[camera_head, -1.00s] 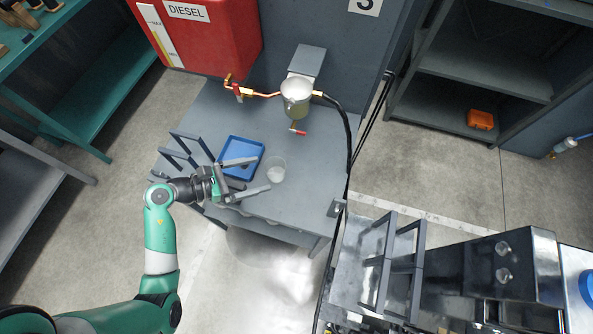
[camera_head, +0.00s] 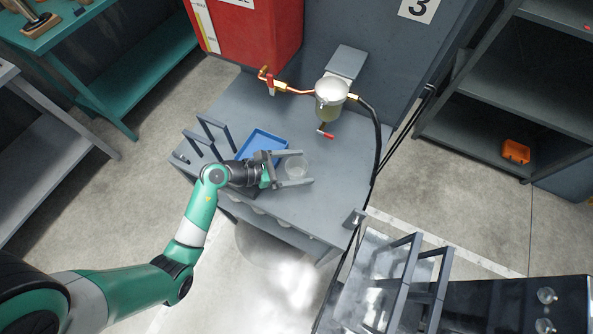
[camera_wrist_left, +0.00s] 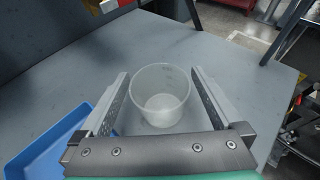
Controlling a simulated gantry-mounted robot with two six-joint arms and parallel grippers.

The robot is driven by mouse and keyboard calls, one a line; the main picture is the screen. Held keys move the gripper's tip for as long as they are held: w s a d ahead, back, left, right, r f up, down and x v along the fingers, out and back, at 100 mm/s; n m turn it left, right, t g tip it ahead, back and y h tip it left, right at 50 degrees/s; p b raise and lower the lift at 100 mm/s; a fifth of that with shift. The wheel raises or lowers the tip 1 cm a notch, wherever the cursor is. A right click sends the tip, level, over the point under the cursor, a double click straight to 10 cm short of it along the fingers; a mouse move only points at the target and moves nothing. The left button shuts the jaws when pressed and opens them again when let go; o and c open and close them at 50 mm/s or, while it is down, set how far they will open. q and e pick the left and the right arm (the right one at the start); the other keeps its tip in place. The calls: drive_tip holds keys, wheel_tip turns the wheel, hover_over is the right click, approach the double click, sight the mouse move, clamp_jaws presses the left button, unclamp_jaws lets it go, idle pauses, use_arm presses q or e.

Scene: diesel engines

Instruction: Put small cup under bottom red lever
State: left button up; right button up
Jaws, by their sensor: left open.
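The small cup (camera_head: 296,165) is clear and stands upright on the grey table. In the left wrist view the cup (camera_wrist_left: 160,95) stands between the two fingers of my left gripper (camera_wrist_left: 157,92), with a gap visible on each side. In the head view my left gripper (camera_head: 295,167) is open around the cup. The bottom red lever (camera_head: 325,134) sticks out below the filter bowl (camera_head: 328,112), behind the cup and to its right. Another red lever (camera_head: 270,84) is on the copper pipe to the left. My right gripper is not clearly visible.
A blue tray (camera_head: 262,142) lies on the table (camera_head: 330,185) behind my left gripper. It also shows in the left wrist view (camera_wrist_left: 45,148). A black hose (camera_head: 378,135) runs down on the right. The table's right part is clear.

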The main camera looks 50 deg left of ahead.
sight(306, 164)
use_arm(q)
drive_tip(key=x, duration=0.2)
drive_tip(key=shift+w+d+f, duration=0.1)
drive_tip(key=shift+w, duration=0.15)
drive_tip(key=c, duration=1.4)
drive_tip(key=shift+o, duration=0.2)
drive_tip(key=shift+r, duration=0.4)
wheel_tip(306, 164, up, 3)
drive_tip(key=shift+f+p, duration=0.2)
drive_tip(key=shift+p, duration=0.6)
drive_tip(key=s+d+r+p, duration=0.6)
drive_tip(key=s+r, duration=0.4)
drive_tip(key=s, duration=0.3)
drive_tip(key=w+r, duration=0.2)
drive_tip(key=w, duration=0.6)
drive_tip(key=s+r+p, duration=0.1)
drive_tip(key=r+p, duration=1.2)
drive_tip(key=s+r+n+y+p, duration=0.1)
drive_tip(key=s+r+p, duration=0.1)
drive_tip(key=r+p, duration=1.2)
drive_tip(key=shift+s+a, duration=0.25)
drive_tip(key=shift+s, duration=0.05)
use_arm(e)
wheel_tip(306, 164, up, 34)
